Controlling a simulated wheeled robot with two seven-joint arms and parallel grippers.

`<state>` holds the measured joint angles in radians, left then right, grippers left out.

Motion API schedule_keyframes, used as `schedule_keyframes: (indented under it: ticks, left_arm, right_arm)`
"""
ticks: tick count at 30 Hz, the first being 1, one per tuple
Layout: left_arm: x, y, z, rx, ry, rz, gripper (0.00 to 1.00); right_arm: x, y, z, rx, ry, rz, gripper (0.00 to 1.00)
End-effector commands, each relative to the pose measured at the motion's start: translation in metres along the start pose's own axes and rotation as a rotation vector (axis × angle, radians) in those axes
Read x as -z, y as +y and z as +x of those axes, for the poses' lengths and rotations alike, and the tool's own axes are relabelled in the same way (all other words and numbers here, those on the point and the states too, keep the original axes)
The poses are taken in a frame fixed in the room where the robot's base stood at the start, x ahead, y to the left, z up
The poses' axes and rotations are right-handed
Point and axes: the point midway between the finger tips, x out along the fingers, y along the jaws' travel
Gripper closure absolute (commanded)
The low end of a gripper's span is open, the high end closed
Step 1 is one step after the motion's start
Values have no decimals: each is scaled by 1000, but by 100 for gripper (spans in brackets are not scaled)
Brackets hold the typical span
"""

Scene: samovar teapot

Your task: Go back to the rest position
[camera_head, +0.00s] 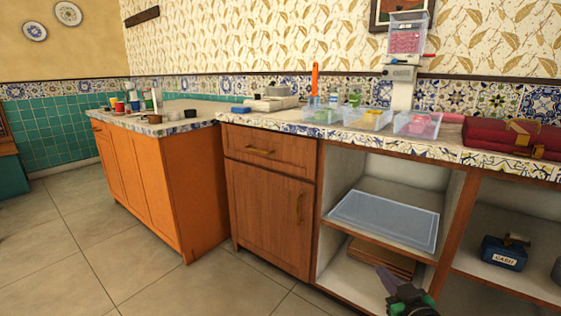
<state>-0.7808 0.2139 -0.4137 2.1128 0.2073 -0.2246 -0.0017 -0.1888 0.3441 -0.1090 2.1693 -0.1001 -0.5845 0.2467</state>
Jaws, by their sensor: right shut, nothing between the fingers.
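My right gripper (384,274) shows at the bottom edge, right of the middle. Its fingers are together and hold nothing. It shows in front of the open lower shelves of the counter (309,130), with its fingers pointing up and left in the picture. My left gripper is not in view. No samovar or teapot can be made out clearly.
A blue-grey tray (387,219) lies on the open shelf, with brown boards (381,258) below. A blue cash box (503,252) sits in the right compartment. Clear bins (417,124) and a red case (510,137) stand on the counter. The tiled floor (75,240) at left is clear.

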Motion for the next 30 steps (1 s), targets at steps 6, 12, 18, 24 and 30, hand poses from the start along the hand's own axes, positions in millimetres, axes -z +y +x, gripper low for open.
schedule_keyframes:
  ticks: [6,12,18,24,30]
  left_arm:
    - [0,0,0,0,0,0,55]
    - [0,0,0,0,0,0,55]
    - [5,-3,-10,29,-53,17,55]
    - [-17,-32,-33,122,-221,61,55]
    - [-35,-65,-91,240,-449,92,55]
  right_arm:
    - [-128,-123,-46,273,-169,138,100]
    - [-190,-199,-106,404,-264,284,100]
    - [-210,-229,-154,439,-365,350,100]
    - [-237,-201,-170,386,-533,250,100]
    - [-254,-150,-214,313,-762,142,100]
